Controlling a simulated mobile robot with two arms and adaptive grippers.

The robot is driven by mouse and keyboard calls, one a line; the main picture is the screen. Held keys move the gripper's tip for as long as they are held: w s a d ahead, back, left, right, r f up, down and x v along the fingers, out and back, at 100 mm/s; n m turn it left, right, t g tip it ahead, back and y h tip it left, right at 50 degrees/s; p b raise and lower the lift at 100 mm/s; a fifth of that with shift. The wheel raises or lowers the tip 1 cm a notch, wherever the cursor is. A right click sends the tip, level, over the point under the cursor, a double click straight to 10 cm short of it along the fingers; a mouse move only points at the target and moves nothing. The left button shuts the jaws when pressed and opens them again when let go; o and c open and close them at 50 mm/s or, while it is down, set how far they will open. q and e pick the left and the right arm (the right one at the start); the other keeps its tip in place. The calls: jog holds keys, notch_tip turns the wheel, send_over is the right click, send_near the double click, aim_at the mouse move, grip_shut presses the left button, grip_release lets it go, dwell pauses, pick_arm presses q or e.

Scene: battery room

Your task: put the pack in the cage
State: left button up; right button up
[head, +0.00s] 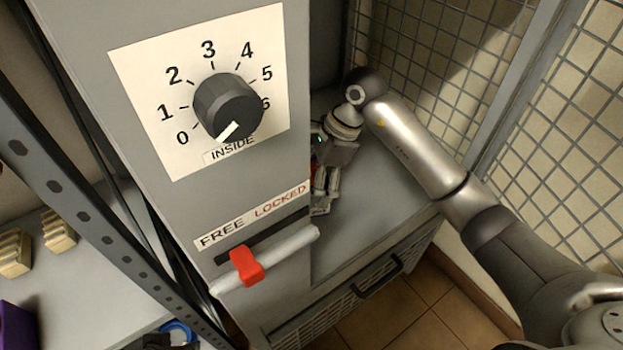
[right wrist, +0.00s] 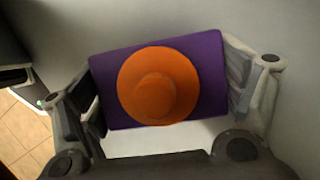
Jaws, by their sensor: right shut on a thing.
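The pack (right wrist: 100,68) is a purple block with a round orange knob-like part (right wrist: 158,85) on its face. It sits between the two fingers of my right gripper (right wrist: 165,90), which is shut on it. In the head view my right gripper (head: 322,195) is low over the grey floor (head: 375,205) of the cage. The cage has wire mesh walls (head: 435,75). The grey control post hides the pack and part of the gripper in the head view. I cannot tell whether the pack touches the floor. My left gripper is not in view.
The grey post (head: 215,205) carries a black dial (head: 228,105) and a red tab (head: 247,265) on a white bar, nearer FREE than LOCKED. A mesh panel (head: 560,130) stands at the right. A shelf at left holds tan blocks (head: 58,230) and a purple object (head: 15,328).

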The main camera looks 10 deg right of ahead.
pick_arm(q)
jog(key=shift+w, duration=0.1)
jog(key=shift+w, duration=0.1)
pick_arm(e)
jog(key=o, duration=1.4)
jog(key=shift+o, duration=0.2)
jog(key=shift+f, duration=0.1)
jog(key=shift+r, duration=0.3)
pick_arm(q)
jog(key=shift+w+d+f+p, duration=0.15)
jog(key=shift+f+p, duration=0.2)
jog(key=shift+p, duration=0.6)
pick_arm(e)
jog(key=v, duration=1.1)
jog(key=shift+d+r, duration=0.15)
jog(key=shift+r, duration=0.2)
